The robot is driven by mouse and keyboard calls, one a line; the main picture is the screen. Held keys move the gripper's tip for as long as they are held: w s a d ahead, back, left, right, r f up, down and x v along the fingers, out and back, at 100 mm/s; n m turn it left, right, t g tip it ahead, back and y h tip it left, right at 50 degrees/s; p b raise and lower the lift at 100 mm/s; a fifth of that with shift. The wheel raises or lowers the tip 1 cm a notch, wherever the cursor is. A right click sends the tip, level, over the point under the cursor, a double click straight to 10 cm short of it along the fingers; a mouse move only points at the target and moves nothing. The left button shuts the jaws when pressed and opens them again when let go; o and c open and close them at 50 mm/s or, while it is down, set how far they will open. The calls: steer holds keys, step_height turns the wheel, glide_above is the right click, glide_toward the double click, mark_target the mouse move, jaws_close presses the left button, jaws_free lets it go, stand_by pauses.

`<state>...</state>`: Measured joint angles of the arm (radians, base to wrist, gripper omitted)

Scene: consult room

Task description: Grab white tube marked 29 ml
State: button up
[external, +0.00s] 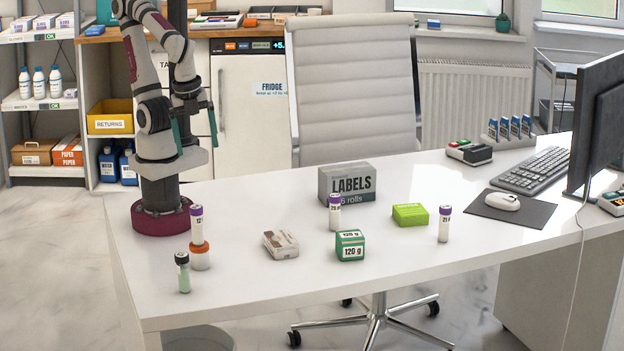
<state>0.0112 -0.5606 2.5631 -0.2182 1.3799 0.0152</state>
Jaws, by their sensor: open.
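Three white tubes with purple caps stand upright on the white desk (262,293). The middle tube (335,213) is just in front of the grey labels box; its small marking seems to begin with 2. The right tube (444,225) stands apart, and its marking also seems to begin with 2. I cannot tell for sure which one reads 29 ml. The left tube (197,228) seems to be marked 12 and stands on or directly behind an orange-topped jar (200,258). My gripper (195,127) is open and empty, high above the desk near my base, away from all tubes.
A grey labels box (347,184), green 120 g box (350,246), lime box (410,215), pale carton (281,245) and black-capped vial (183,272) surround the tubes. A mouse (502,201), keyboard (531,170) and monitor (598,125) are at right. The desk's front is clear.

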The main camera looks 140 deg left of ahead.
steer(key=c, duration=0.3)
steer(key=w+d+f+n+h, duration=0.1)
steer(key=w+f+n+h, duration=0.2)
steer(key=w+n+h, duration=0.95)
steer(key=n+t+y, duration=0.7)
steer(key=n+t, duration=0.6)
steer(key=n, duration=1.3)
glide_above(337, 214)
steer(key=s, duration=0.1)
step_height(337, 214, down, 10)
steer(key=shift+s+a+r, duration=0.1)
steer(key=shift+a, duration=0.05)
step_height(337, 214, down, 6)
steer(key=shift+a+f, duration=0.1)
steer(key=x, duration=0.2)
steer(key=shift+f, duration=0.35)
steer(key=shift+w+f, duration=0.1)
steer(key=shift+w, duration=0.3)
